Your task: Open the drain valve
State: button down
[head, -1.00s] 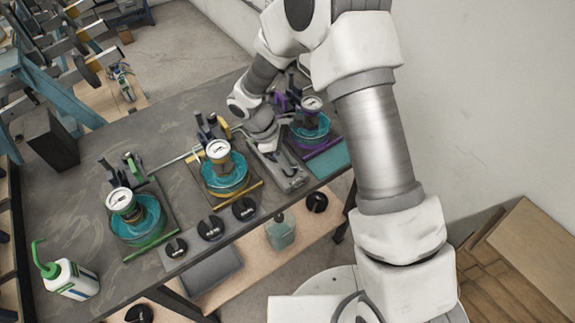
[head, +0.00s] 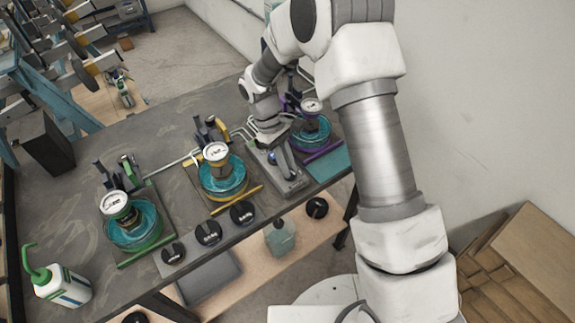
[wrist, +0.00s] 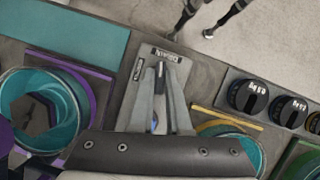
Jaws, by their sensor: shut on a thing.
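The drain valve is a grey plate (head: 293,185) on the right half of the bench, between the yellow and purple stations. The wrist view shows its "DRAIN" label (wrist: 166,55), upside down. My gripper (wrist: 160,76) is shut on the drain valve's lever (wrist: 159,70), whose dark tip shows between the two grey fingers. A bit of blue shows lower between the fingers. In the head view my gripper (head: 283,160) reaches down over the plate, and the fingers and wrist hide most of the lever.
Yellow (head: 220,178), purple (head: 314,128) and green (head: 133,222) stations with teal basins and gauges stand on the bench. Black knobs (head: 208,232) line its front edge. A white bottle (head: 62,284) stands at the left. Thin pipes run close behind my gripper.

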dwell(0.3)
jog(key=c, duration=0.9)
grip_release()
jog(key=shift+r, duration=0.1)
jog(key=v, duration=1.7)
jog(key=shift+w+a+b, duration=0.1)
jog(key=shift+a+b, duration=0.1)
jog(key=shift+b, duration=0.1)
